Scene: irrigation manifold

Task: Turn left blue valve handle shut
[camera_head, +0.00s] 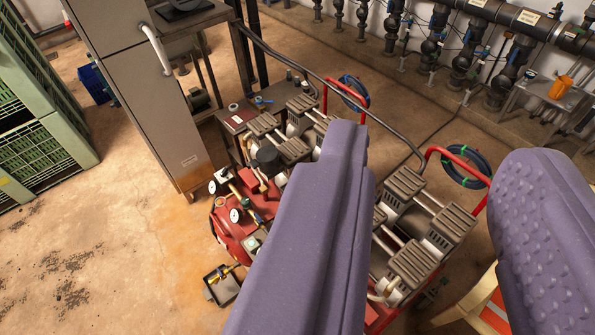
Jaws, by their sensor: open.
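My gripper (440,145) shows as two large purple fingers close to the camera. They are wide apart, with nothing held between them. The black pipe manifold (490,14) runs along the far wall at the upper right, with several vertical black valve bodies below it. Small bluish parts show among them, but they are too small to tell which is the left blue valve handle or how it is turned. My gripper is well short of the manifold. The fingers hide part of the floor and the machine below.
A red compressor (235,222) with grey motor heads and gauges stands below the fingers. Blue hose coils (463,166) hang on its red frame. A grey cabinet (150,95) and green crates (40,150) stand left. An orange jug (560,87) sits on a stand at right. Open floor lies at lower left.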

